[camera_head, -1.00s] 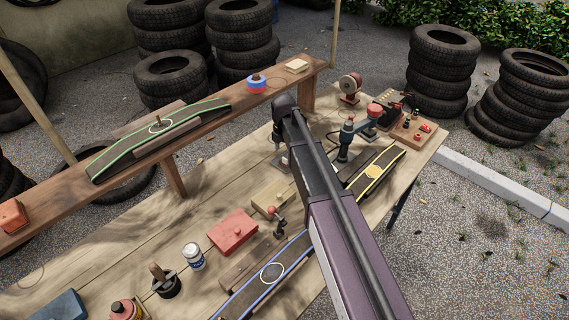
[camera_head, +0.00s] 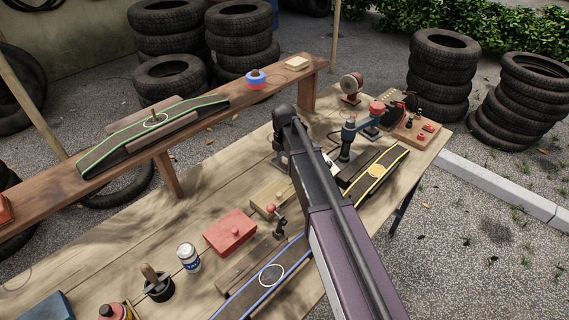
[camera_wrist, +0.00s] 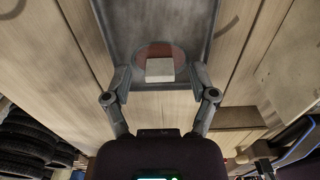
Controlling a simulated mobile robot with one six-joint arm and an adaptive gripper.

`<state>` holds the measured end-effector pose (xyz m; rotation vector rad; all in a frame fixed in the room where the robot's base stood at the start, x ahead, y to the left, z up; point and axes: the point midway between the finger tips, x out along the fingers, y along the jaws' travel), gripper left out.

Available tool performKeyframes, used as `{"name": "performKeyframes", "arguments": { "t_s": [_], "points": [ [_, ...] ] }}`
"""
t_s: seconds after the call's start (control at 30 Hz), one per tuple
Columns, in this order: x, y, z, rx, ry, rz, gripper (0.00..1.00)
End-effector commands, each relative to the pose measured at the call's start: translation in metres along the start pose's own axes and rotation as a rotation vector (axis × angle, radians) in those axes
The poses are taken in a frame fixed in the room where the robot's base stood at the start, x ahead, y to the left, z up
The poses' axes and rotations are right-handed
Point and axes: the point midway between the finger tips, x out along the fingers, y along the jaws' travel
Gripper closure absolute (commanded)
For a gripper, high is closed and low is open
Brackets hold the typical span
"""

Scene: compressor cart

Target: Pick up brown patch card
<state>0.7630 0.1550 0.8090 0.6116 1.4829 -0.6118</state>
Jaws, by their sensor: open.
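In the wrist view a round reddish-brown patch (camera_wrist: 143,53) with a pale square block (camera_wrist: 160,69) on it lies on a grey tray-like surface (camera_wrist: 115,22); it appears to be the brown patch card, though I cannot be sure. My gripper (camera_wrist: 161,77) is open, with one finger on each side of the patch and block. Nothing is visibly held, and I cannot tell the height above it. In the head view my gripper (camera_head: 281,160) is low over the table, and my own arm hides most of what lies beneath it.
The wooden table (camera_head: 205,195) holds a red box (camera_head: 229,235), a white can (camera_head: 189,258), a blue-edged ramp (camera_head: 250,292) and a yellow-edged ramp (camera_head: 379,178). A raised shelf (camera_head: 215,112) runs behind, with a green-edged ramp (camera_head: 110,153). Stacked tires (camera_head: 440,75) stand beyond.

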Motion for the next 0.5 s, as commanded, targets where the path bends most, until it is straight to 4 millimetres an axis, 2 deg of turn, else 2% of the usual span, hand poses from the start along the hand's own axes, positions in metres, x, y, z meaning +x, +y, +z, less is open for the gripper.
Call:
{"name": "performKeyframes", "arguments": {
  "t_s": [0.37, 0.4, 0.5],
  "points": [
    [-0.0001, 0.0005, -0.0007, -0.001, 0.000, 0.000, 0.26],
    [-0.0001, 0.0005, -0.0007, -0.001, 0.000, 0.000, 0.38],
    [-0.0001, 0.0005, -0.0007, -0.001, 0.000, 0.000, 0.65]
  ]
}}
